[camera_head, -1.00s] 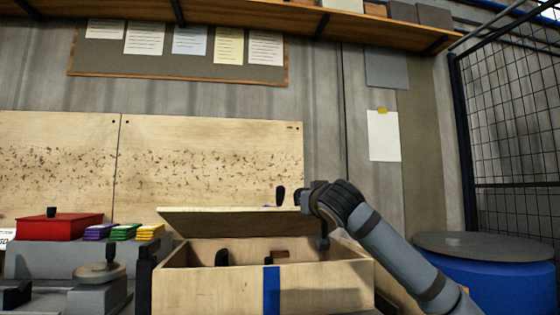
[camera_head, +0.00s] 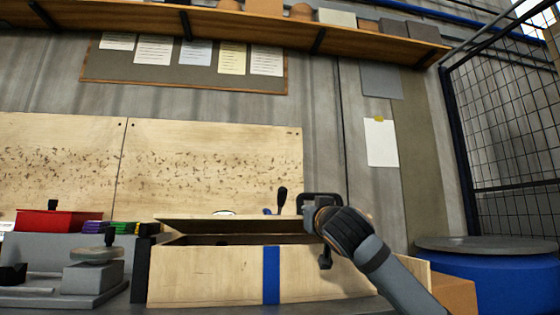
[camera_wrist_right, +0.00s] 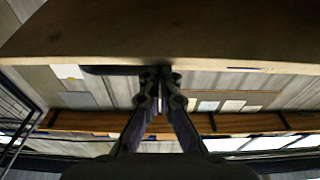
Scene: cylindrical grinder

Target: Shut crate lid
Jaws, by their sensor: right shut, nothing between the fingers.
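The wooden crate (camera_head: 205,278) with a blue strip down its front stands in the lower middle of the head view. Its lid (camera_head: 235,231) is partly open at a low angle, with a dark gap between it and the front wall. My right gripper (camera_head: 320,203) is at the lid's right end, shut and empty. In the right wrist view the closed fingertips (camera_wrist_right: 161,73) are at the edge of a broad brown board, apparently the lid (camera_wrist_right: 160,32); whether they touch is unclear. The crate's inside is mostly hidden. My left gripper is out of view.
A red box (camera_head: 55,220) and small coloured packs (camera_head: 122,227) stand on grey equipment at left. A black-handled lever (camera_head: 282,198) rises behind the crate. A blue drum (camera_head: 495,280) and a mesh fence (camera_head: 510,120) are at right. A shelf (camera_head: 230,25) runs above.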

